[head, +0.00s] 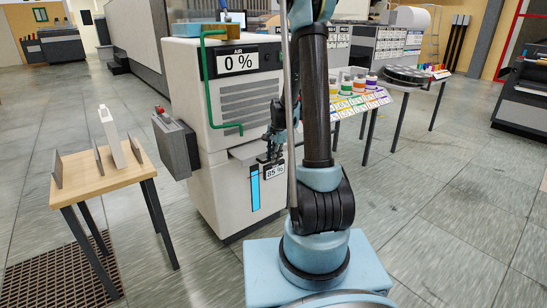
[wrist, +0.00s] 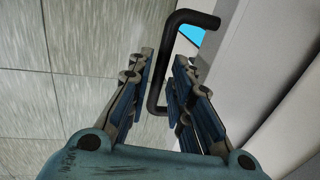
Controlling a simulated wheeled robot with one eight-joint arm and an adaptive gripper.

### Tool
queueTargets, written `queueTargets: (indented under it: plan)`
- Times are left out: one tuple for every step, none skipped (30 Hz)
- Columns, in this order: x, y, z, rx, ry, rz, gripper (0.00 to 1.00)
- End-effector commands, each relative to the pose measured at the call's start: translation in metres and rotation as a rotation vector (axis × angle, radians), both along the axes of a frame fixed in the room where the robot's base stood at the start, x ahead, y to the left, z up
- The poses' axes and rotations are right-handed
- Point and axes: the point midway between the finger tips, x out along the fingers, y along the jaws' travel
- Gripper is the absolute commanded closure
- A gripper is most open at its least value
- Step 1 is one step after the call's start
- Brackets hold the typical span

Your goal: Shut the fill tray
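The white machine cabinet (head: 232,95) stands left of my arm. A grey ledge (head: 246,152), which looks like the fill tray, juts from its front below the vents. My arm hides its right part, so I cannot tell how far out it is. My gripper (head: 270,152) is beside the ledge's right end, above the 85 % label. In the wrist view, a black bar handle (wrist: 155,70) runs between the two spread fingers of my gripper (wrist: 163,62). The fingers stand apart, with a gap to the handle on each side. A pale panel (wrist: 240,60) lies right of them.
A green pipe (head: 208,90) runs down the cabinet's front left. A grey box (head: 176,146) sticks out on its left side. A wooden table (head: 103,178) with upright plates stands further left. A table with coloured bottles (head: 358,84) stands behind my arm.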

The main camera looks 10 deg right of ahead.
Motion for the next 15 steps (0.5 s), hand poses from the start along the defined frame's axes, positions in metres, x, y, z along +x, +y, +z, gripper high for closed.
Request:
queueTargets:
  plan:
    - [0.000, 0.000, 0.000, 0.000, 0.000, 0.000, 1.00]
    - [0.000, 0.000, 0.000, 0.000, 0.000, 0.000, 1.00]
    - [0.000, 0.000, 0.000, 0.000, 0.000, 0.000, 1.00]
    - [0.000, 0.000, 0.000, 0.000, 0.000, 0.000, 1.00]
    - [0.000, 0.000, 0.000, 0.000, 0.000, 0.000, 1.00]
    - [0.000, 0.000, 0.000, 0.000, 0.000, 0.000, 1.00]
    - [0.000, 0.000, 0.000, 0.000, 0.000, 0.000, 1.00]
    - [0.001, 0.001, 0.000, 0.000, 0.000, 0.000, 1.00]
    - [0.004, 0.002, 0.000, 0.000, 0.000, 0.000, 1.00]
    - [0.007, 0.004, 0.000, 0.000, 0.000, 0.001, 1.00]
    - [0.011, 0.006, 0.000, 0.000, 0.000, 0.002, 1.00]
    - [0.017, 0.010, 0.000, 0.001, -0.001, 0.003, 1.00]
    - [0.024, 0.014, 0.000, 0.001, -0.001, 0.003, 1.00]
    - [0.030, 0.017, 0.000, 0.001, -0.001, 0.003, 1.00]
    - [0.040, 0.023, 0.000, 0.001, -0.001, 0.002, 1.00]
